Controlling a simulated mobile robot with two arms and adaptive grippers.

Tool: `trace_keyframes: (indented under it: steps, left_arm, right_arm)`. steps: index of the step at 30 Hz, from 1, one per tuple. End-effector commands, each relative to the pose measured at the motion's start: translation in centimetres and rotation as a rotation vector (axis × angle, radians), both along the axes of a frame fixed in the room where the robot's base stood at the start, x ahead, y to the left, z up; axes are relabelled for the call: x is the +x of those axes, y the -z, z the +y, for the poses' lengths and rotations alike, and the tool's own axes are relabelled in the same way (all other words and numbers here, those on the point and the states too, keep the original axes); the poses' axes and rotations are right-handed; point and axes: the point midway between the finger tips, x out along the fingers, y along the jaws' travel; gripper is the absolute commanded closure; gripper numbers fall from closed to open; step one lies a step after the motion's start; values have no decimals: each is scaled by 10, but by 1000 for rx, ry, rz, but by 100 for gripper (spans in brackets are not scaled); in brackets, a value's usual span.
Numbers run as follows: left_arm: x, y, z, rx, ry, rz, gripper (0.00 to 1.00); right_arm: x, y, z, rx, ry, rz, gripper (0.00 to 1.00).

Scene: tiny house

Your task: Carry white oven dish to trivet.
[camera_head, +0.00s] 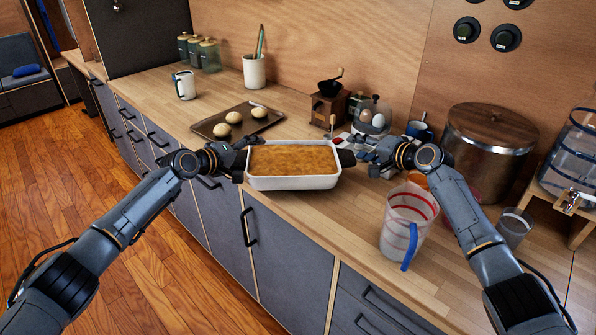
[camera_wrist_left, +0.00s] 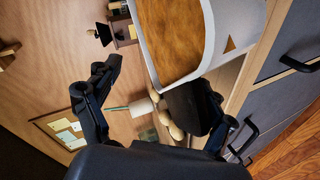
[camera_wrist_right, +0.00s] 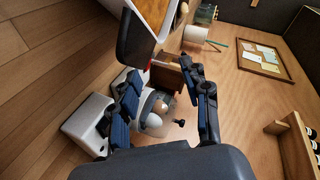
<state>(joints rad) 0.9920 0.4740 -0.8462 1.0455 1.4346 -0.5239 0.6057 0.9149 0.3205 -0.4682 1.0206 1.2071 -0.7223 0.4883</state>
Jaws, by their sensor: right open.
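The white oven dish (camera_head: 293,183) holds a golden-brown bake and sits at the counter's front edge, between my two grippers. My left gripper (camera_head: 240,158) is at its left end. In the left wrist view my left gripper (camera_wrist_left: 155,105) has its fingers spread apart, with the dish (camera_wrist_left: 197,70) just beyond them. My right gripper (camera_head: 362,157) is at the dish's right end. In the right wrist view my right gripper (camera_wrist_right: 165,92) is open, and the dish's corner (camera_wrist_right: 135,45) shows beyond its fingers. I cannot make out a trivet. Whether the dish rests fully on the counter is unclear.
A dark baking tray (camera_head: 212,127) with buns lies behind left. A coffee grinder (camera_head: 328,103) and a glass dome with eggs (camera_head: 374,116) stand behind right. A measuring jug (camera_head: 405,225), a large metal pot (camera_head: 487,150) and a glass (camera_head: 513,228) stand at right.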

Motion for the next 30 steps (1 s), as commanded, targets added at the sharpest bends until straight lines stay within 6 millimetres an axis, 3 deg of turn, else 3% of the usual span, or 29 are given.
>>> trace_keyframes:
  steps: [1,18,30]
  left_arm:
    - [-2,-1,4,1,-2,-6,17]
    - [-55,-28,39,1,-2,-11,17]
    - [-61,-31,42,-1,-1,-10,17]
  right_arm:
    - [-6,26,4,-6,-5,35,53]
    - [-6,26,4,-6,-6,35,53]
    - [-6,26,4,-6,-6,35,53]
